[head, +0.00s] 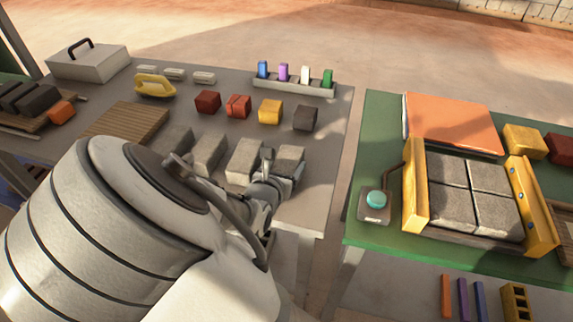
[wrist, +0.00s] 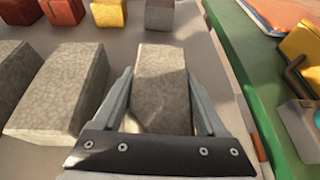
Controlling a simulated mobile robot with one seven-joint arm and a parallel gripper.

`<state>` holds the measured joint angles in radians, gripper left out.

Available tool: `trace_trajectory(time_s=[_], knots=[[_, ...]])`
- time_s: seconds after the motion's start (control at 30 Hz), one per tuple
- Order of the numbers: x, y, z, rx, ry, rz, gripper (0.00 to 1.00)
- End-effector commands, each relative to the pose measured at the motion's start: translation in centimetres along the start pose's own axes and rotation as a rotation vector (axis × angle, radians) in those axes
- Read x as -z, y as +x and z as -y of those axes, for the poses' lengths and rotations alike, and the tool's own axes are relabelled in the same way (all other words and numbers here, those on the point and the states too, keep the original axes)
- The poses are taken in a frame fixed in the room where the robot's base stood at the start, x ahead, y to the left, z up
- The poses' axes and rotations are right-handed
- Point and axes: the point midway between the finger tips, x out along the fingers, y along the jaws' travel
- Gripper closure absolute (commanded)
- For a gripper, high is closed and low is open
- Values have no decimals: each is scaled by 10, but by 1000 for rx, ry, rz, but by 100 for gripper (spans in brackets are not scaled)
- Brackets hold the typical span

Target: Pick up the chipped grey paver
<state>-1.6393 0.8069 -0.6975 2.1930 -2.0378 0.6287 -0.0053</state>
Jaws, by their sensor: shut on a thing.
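My gripper (head: 283,168) is shut on a grey paver (head: 291,157), the rightmost of a row of grey pavers on the grey table. In the wrist view my gripper (wrist: 159,80) has one finger on each side of this grey paver (wrist: 161,88).
Red blocks (head: 208,102), a yellow block (head: 270,111) and a dark block (head: 305,118) stand behind the pavers. A rack of coloured pieces (head: 294,85) lies farther back. Right of a gap, a green table (head: 375,150) holds a yellow-sided press (head: 415,190) with grey pavers inside and a teal button (head: 376,199).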

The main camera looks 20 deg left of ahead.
Motion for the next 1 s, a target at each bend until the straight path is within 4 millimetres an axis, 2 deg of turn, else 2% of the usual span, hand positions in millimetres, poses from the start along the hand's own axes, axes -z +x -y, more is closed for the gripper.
trace_trajectory(time_s=[0.47,0.57,1.0], knots=[[-44,-17,1,2,6,5,100],[-45,-25,17,3,5,3,100],[-78,-75,89,2,4,3,100]])
